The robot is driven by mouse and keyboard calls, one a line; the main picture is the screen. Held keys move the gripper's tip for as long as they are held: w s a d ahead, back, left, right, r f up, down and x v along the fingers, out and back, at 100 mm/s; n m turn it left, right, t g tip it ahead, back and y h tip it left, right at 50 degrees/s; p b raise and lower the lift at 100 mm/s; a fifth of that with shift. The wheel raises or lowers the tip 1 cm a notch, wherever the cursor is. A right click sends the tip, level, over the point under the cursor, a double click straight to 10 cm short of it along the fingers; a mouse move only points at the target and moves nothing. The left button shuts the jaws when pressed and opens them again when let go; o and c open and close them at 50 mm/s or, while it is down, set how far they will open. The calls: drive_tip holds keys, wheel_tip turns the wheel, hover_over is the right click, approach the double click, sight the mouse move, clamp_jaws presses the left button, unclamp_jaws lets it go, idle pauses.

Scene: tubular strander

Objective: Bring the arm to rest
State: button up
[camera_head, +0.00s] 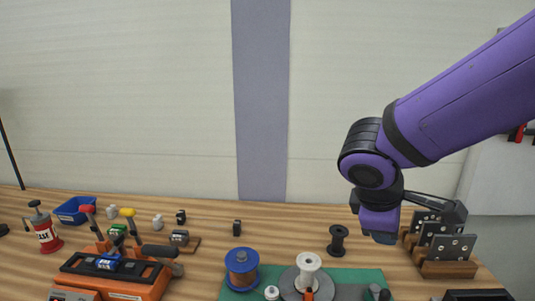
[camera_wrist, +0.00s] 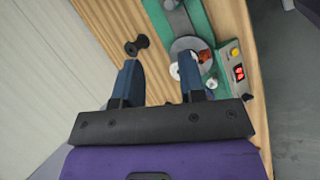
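My purple arm reaches in from the upper right in the head view and bends down at a black-banded joint. My gripper (camera_head: 385,238) hangs above the right part of the wooden table, left of the rack of dark plates. In the wrist view my gripper (camera_wrist: 159,62) has its two dark blue fingers well apart, with nothing held between them. In the head view the fingers are mostly hidden by the wrist.
A black spool (camera_head: 338,239) stands left of my gripper. A plate rack (camera_head: 446,268) stands close on its right. A green mat (camera_head: 352,278) carries a blue-flanged spool (camera_head: 241,268) and a white spool (camera_head: 308,268). An orange machine (camera_head: 120,278) and blue bin (camera_head: 74,211) are at left.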

drive_tip(key=s+d+r+m+t+y, duration=0.1)
drive_tip(key=s+d+r+m+y, duration=0.3)
drive_tip(key=s+d+r+m, duration=0.5)
drive_tip(key=s+m, duration=0.2)
drive_tip(key=m, duration=0.1)
drive_tip(key=shift+d+t+y, duration=0.3)
drive_tip(key=shift+t+y, duration=0.1)
